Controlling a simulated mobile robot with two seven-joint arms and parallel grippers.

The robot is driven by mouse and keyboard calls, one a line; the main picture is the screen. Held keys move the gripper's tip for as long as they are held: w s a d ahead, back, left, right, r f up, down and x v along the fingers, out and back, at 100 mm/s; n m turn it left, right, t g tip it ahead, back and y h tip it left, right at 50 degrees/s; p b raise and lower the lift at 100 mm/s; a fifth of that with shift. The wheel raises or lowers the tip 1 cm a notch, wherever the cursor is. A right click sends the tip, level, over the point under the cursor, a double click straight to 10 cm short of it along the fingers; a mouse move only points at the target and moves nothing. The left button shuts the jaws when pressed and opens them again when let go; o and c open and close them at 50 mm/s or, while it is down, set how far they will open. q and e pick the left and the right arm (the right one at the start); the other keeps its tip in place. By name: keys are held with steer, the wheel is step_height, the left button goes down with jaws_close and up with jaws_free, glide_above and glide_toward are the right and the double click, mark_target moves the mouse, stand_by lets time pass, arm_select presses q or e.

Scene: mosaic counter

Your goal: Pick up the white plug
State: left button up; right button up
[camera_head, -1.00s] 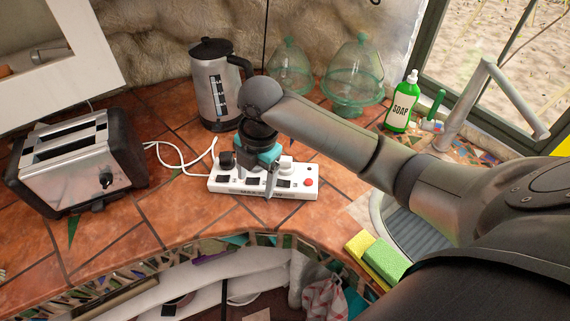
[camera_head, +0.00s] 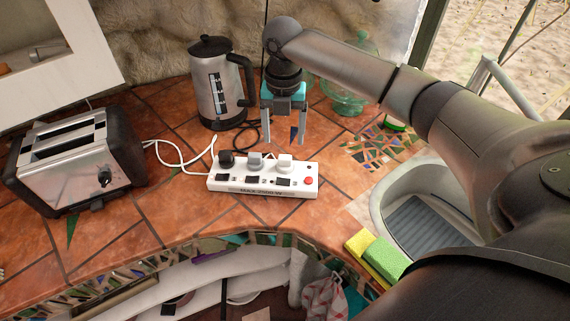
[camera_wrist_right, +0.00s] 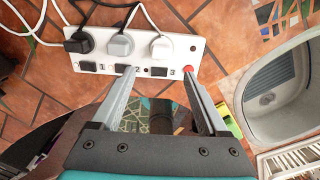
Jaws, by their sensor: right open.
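The white plug (camera_head: 285,162) sits in the right-hand socket of a white power strip (camera_head: 213,185). It also shows in the right wrist view (camera_wrist_right: 160,48), with its cable leading away. A grey plug (camera_head: 254,161) is in the middle socket and a black plug (camera_head: 226,159) in the left one. My right gripper (camera_head: 285,136) is open and empty, pointing down above the strip, apart from the white plug. In the right wrist view, the plug appears between and beyond the fingertips (camera_wrist_right: 157,76). My left gripper is not in view.
A toaster (camera_head: 78,160) stands at the left and a kettle (camera_head: 216,85) behind the strip. A sink (camera_head: 425,210) and sponges (camera_head: 377,258) are at the right. Cables lie behind the strip. The tiled counter in front of the strip is clear.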

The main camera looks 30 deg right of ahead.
mark_target(285, 156)
step_height(285, 156, down, 3)
steer(key=shift+r, duration=0.15)
steer(key=f, duration=0.5)
steer(key=shift+w+d, duration=0.25)
steer(key=shift+d, duration=0.1)
jaws_close()
